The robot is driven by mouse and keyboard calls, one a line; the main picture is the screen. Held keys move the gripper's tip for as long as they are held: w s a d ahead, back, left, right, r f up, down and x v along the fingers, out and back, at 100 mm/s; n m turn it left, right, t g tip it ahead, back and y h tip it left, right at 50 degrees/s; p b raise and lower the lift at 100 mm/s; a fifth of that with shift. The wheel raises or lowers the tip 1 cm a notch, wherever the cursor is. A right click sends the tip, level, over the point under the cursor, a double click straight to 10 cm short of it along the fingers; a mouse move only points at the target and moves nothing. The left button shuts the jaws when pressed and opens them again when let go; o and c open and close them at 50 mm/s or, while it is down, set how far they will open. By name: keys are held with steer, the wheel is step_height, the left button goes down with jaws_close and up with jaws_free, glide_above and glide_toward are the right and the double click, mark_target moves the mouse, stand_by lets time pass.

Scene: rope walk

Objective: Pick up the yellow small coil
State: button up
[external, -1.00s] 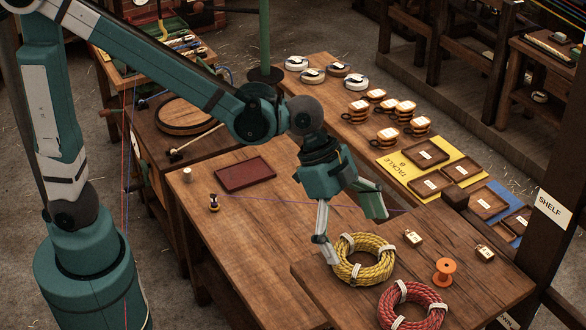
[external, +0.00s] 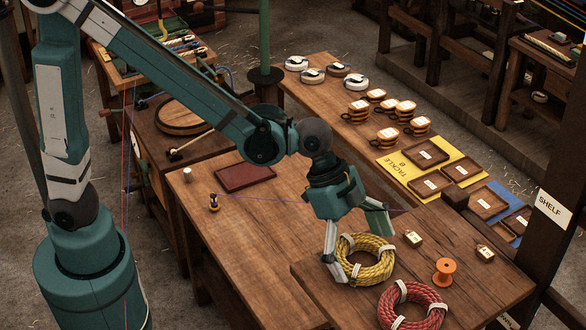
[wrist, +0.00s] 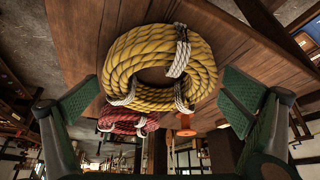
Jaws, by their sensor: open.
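The yellow small coil (external: 372,268) lies flat on the raised wooden board at the front right, bound with white ties. It fills the upper middle of the wrist view (wrist: 165,68). My gripper (external: 362,249) is open and low over the coil. In the external view one finger is at the coil's left outer side and the other is behind its far right side. In the wrist view the fingers stand on either side of the coil, with gaps between them and the rope. Whether a finger touches the coil is not clear.
A red coil (external: 412,308) lies just in front of the yellow one. A shelf post (external: 550,210) stands at the far right. The table left of the board is mostly clear.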

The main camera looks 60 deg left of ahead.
stand_by(0.3)
steer(key=c, duration=1.1)
steer(key=shift+c, duration=0.2)
steer(key=shift+r, duration=0.15)
step_height(320, 180, up, 10)
stand_by(0.5)
